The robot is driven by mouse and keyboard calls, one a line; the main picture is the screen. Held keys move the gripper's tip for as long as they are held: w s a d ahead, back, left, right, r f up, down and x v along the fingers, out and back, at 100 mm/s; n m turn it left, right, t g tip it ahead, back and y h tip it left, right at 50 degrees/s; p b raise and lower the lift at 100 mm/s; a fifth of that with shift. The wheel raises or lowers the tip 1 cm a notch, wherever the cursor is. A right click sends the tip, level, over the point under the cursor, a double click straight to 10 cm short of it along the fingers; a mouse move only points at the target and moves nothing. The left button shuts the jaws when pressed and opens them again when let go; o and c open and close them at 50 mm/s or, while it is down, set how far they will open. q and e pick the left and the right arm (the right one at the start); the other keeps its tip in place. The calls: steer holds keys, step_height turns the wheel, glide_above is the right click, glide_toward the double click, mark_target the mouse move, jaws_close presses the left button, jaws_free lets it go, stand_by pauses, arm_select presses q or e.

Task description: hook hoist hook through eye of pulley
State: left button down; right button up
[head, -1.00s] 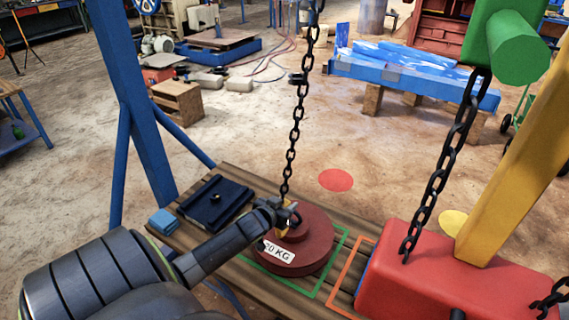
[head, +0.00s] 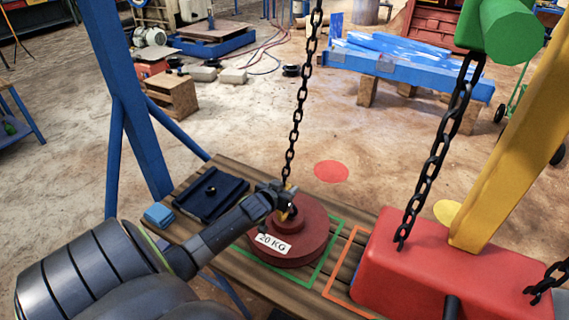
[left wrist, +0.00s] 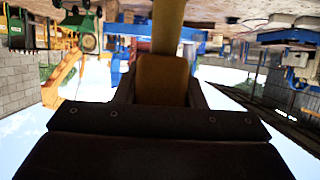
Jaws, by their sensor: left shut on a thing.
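A dark chain (head: 296,125) hangs from above, and a small yellow hook (head: 287,207) is at its lower end. My left gripper (head: 280,201) is shut on the yellow hook, just above the round red 20 KG weight (head: 312,247). In the left wrist view a yellow piece (left wrist: 163,82) fills the space between the fingers, with a yellow shaft beyond it. The gripper hides part of the hook and the weight's top. I cannot make out an eye, or whether the hook touches it. My right gripper is not in view.
The weight stands inside a green outline on a wooden bench (head: 228,172). A dark blue tray (head: 212,196) and a small blue block (head: 157,215) lie to the left. A large red block (head: 425,265) on chains and a yellow beam (head: 505,150) stand close on the right.

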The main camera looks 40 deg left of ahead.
arm_select(q)
steer(key=shift+w+r, duration=0.1)
steer(key=shift+r, duration=0.1)
steer(key=shift+w+a+r+p, duration=0.1)
steer(key=shift+w+r+p, duration=0.3)
steer(key=shift+w+r, duration=0.05)
stand_by(0.3)
steer(key=shift+w+a+r+p, duration=0.1)
steer(key=shift+w+r+p, duration=0.45)
steer(key=shift+r, duration=0.15)
steer(key=shift+r, duration=0.2)
steer(key=c, duration=0.8)
jaws_free()
steer(key=shift+s, duration=0.1)
steer(key=shift+c, duration=0.2)
steer(key=shift+f, duration=0.1)
